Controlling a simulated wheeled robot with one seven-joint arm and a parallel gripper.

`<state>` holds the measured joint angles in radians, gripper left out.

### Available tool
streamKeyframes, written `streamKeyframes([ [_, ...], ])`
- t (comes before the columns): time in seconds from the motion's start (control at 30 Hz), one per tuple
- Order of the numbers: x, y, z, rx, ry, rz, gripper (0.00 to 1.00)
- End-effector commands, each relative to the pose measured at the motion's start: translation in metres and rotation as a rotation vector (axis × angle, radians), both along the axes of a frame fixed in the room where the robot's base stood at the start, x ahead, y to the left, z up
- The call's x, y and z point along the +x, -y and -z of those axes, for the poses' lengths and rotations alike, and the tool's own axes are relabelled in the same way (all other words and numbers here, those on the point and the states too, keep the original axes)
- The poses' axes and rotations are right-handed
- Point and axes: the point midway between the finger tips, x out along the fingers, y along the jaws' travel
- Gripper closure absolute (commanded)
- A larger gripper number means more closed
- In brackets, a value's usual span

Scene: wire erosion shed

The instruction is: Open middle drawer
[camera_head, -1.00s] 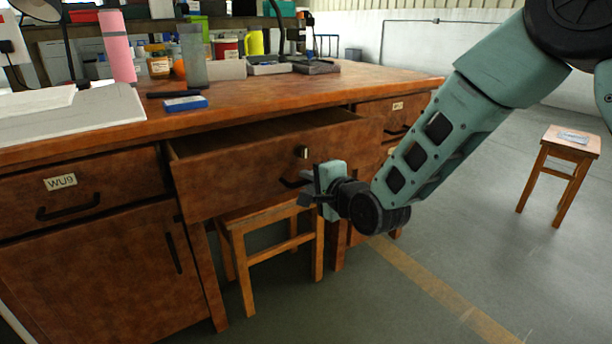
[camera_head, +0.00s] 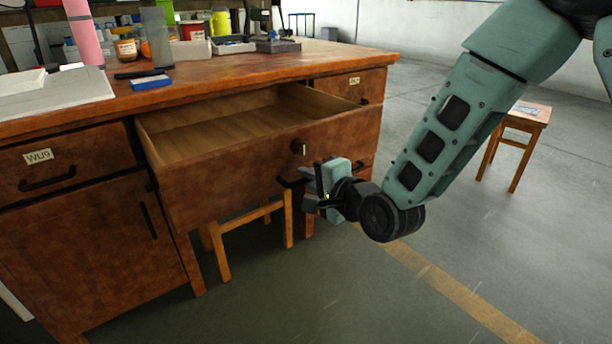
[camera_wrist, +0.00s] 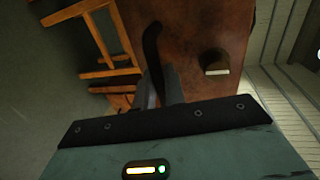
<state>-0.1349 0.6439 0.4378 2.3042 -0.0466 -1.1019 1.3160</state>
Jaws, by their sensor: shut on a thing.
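The middle drawer (camera_head: 235,178) of the wooden desk is pulled well out, and its bare inside shows from above. Its front has a small lock (camera_head: 298,146) and a dark handle (camera_head: 287,182). My gripper (camera_head: 312,186) is at the front of the drawer, shut on the handle. In the wrist view the curved black handle (camera_wrist: 152,45) runs up from between the gripper's fingers (camera_wrist: 160,88), with the brown drawer front (camera_wrist: 195,30) behind it. The fingers hide part of the handle.
A wooden stool (camera_head: 220,250) stands under the drawer, and another stool (camera_head: 520,125) stands at the right. The desk top (camera_head: 200,85) holds a pink roll (camera_head: 84,32), a blue box (camera_head: 151,82) and several containers. The floor in front is clear.

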Motion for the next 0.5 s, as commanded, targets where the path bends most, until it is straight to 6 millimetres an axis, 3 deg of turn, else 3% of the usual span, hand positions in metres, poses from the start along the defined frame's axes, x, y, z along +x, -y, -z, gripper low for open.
streamKeyframes([
  [0.3,-0.0005,0.0002,0.0006,-0.001,-0.002,-0.001,1.0],
  [0.33,-0.0005,0.0002,0.0006,-0.001,-0.002,-0.001,0.8],
  [0.37,-0.0005,0.0002,0.0006,-0.001,-0.002,-0.001,0.72],
  [0.5,-0.0002,0.0002,0.0004,-0.001,-0.001,0.0,0.72],
])
